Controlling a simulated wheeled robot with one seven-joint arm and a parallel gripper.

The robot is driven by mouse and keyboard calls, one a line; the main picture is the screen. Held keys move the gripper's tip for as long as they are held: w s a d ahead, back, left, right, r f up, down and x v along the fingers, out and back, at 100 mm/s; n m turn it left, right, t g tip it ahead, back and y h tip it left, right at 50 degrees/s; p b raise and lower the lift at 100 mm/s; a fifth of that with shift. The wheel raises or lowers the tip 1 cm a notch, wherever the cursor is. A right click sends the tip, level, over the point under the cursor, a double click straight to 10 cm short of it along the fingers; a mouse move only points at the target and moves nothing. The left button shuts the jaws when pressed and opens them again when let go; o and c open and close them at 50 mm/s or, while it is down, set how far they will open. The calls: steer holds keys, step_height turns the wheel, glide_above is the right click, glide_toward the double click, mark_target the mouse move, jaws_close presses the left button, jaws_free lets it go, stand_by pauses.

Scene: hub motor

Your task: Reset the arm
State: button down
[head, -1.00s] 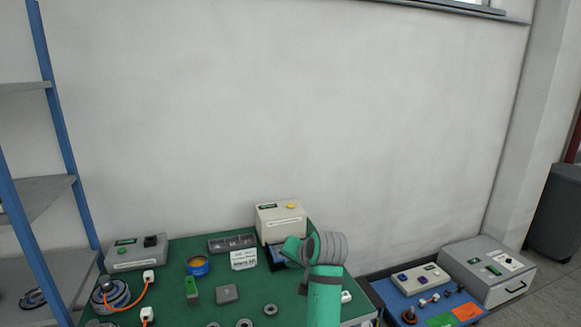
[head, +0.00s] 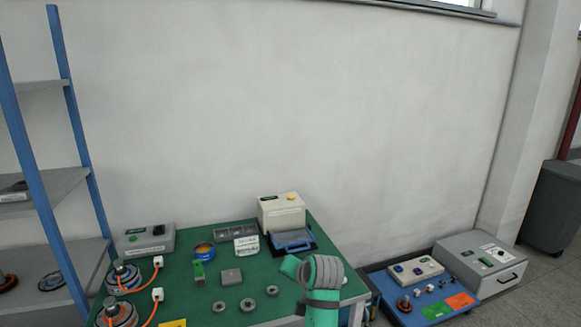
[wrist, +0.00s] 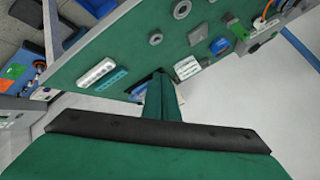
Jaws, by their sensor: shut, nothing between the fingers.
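My arm (head: 322,295), green with grey joint bands, rises at the bottom of the head view in front of the green-topped table (head: 195,290). In the wrist view my gripper (wrist: 159,76) shows as two green fingers close together, shut and empty. The table top fills the upper middle of that view beyond the fingers. No object is held. Part of the table's right front is hidden behind my arm in the head view.
The table carries a cream box (head: 282,213), a grey control box (head: 146,241), a blue tin (head: 204,250) and several grey rings. A blue-framed shelf (head: 73,150) stands left. A blue low surface (head: 420,300) and grey case (head: 480,262) are right.

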steer(key=s+f+t+h, duration=0.1)
steer(key=s+f, duration=0.7)
steer(key=f, duration=0.4)
steer(key=s+f+t+h, duration=0.1)
steer(key=s+f, duration=0.8)
steer(key=f, duration=0.3)
steer(key=s+f+n+t+h, duration=0.15)
steer(key=s+f, duration=0.25)
steer(key=s, duration=1.1)
steer(key=s+r+n+t, duration=0.1)
steer(key=s+r, duration=0.3)
steer(key=s, duration=0.5)
steer(key=s+r+n+t, duration=0.1)
steer(key=s+r, duration=0.4)
steer(key=s, duration=0.3)
steer(key=s+r+n+t, duration=0.1)
steer(key=s+r, duration=0.3)
steer(key=s, duration=0.5)
steer(key=shift+s+a+r, duration=0.15)
steer(key=shift+s+r, duration=0.2)
steer(key=shift+r, duration=0.05)
steer(key=shift+s, duration=0.1)
